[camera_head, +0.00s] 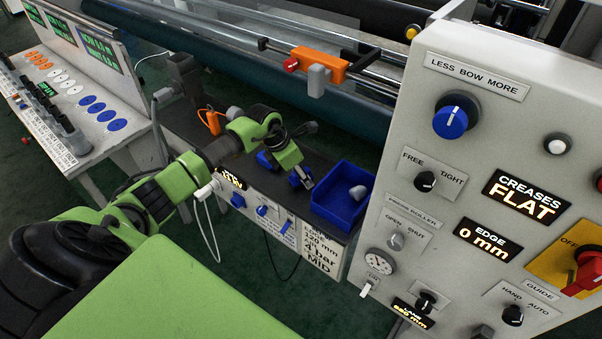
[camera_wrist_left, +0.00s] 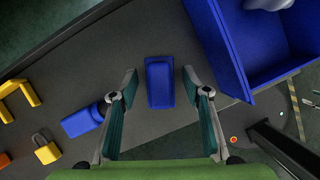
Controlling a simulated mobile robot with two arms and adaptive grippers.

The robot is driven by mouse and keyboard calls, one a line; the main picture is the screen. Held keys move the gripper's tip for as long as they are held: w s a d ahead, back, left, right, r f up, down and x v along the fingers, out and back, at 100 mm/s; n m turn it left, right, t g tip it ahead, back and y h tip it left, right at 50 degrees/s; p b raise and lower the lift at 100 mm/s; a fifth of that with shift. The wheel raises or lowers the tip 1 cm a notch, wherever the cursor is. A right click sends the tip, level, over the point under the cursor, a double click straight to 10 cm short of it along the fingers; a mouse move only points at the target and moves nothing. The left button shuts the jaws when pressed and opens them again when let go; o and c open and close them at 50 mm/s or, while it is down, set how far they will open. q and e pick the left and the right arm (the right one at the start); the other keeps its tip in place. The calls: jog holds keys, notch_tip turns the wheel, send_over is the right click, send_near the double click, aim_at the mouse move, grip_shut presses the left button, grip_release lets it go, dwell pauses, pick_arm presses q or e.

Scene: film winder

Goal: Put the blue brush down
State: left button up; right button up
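A blue block-shaped piece, which I take for the blue brush (camera_wrist_left: 160,84), lies on the dark bench top (camera_wrist_left: 150,35). No bristles show. In the left wrist view it sits between the two fingers of my left gripper (camera_wrist_left: 160,76), with a gap on each side. The gripper is open and points down at the bench. In the head view my left gripper (camera_head: 285,166) is low over the bench and partly hides the blue pieces there. A second blue piece (camera_wrist_left: 82,121) with a dark end lies outside the left finger. My right gripper is not in view.
A blue bin (camera_head: 338,208) holding a grey object (camera_head: 358,192) stands right of the gripper. A yellow padlock (camera_wrist_left: 46,150) and other yellow parts lie left in the wrist view. The tall control panel (camera_head: 470,130) stands to the right, with rollers behind the bench.

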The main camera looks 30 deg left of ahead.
pick_arm(q)
jog(key=shift+r, duration=0.1)
jog(key=shift+r, duration=0.15)
jog(key=b+v, duration=0.2)
jog(key=v, duration=0.9)
jog(key=shift+s+r+b, duration=0.2)
jog(key=shift+r+b, duration=0.15)
jog(key=shift+a, duration=0.1)
